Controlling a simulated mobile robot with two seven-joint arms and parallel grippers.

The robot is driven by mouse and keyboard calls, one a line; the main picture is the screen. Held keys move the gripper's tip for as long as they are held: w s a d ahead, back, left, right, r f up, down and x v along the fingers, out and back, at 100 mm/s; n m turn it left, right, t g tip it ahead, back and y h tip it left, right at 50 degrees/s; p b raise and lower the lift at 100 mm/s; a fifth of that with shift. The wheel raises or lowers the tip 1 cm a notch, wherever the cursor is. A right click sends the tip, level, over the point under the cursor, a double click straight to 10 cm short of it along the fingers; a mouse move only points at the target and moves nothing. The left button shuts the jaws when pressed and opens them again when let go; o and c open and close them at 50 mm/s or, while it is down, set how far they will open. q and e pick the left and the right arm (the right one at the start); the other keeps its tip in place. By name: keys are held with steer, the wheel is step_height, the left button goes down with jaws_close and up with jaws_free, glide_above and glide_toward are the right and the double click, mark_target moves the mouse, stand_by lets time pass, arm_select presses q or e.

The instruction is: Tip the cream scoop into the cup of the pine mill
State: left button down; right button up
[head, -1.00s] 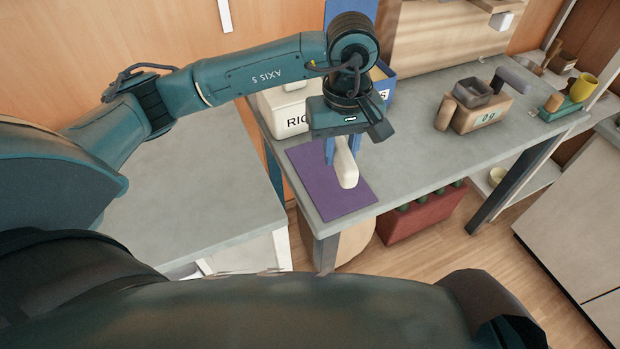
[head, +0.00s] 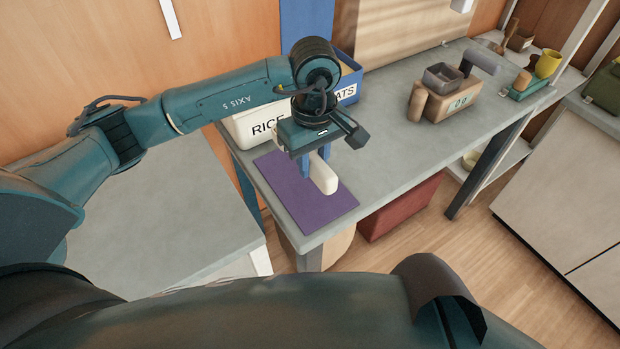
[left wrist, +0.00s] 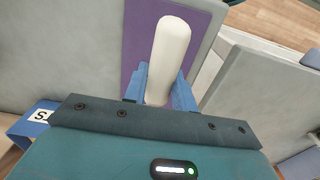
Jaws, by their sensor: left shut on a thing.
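My left gripper (head: 318,172) is shut on the cream scoop (head: 323,175), which hangs in front of the purple mat on the grey bench. In the left wrist view the scoop (left wrist: 168,55) is a pale rounded bar between the blue fingers (left wrist: 160,85); its bowl cannot be made out. The pine mill (head: 445,100) is a tan wooden block with a display, farther right on the bench. Its dark grey open cup (head: 443,78) sits on top. The scoop is well apart from the cup. My right gripper does not show.
The purple mat (head: 290,205) lies at the bench's near left end. Bins marked RICE (head: 258,128) and, partly hidden, ATS (head: 347,93) stand behind my gripper. A green-based device (head: 528,88) and yellow cup (head: 548,63) are far right. Bench between mat and mill is clear.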

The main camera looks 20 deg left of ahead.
mark_target(312, 157)
arm_select(q)
step_height(312, 157, down, 6)
steer(key=shift+f, duration=0.1)
stand_by(0.4)
steer(key=shift+f+b, duration=0.25)
steer(key=shift+b, duration=0.1)
steer(key=c, duration=1.1)
jaws_free()
steer(key=shift+r, duration=0.1)
steer(key=shift+c, duration=0.2)
steer(key=shift+r+p, duration=0.25)
steer(key=shift+p, duration=0.45)
step_height(312, 157, up, 12)
steer(key=shift+s+a+f+b, duration=0.15)
steer(key=shift+f+b, duration=0.1)
steer(key=shift+b, duration=0.45)
steer(key=shift+r, duration=0.6)
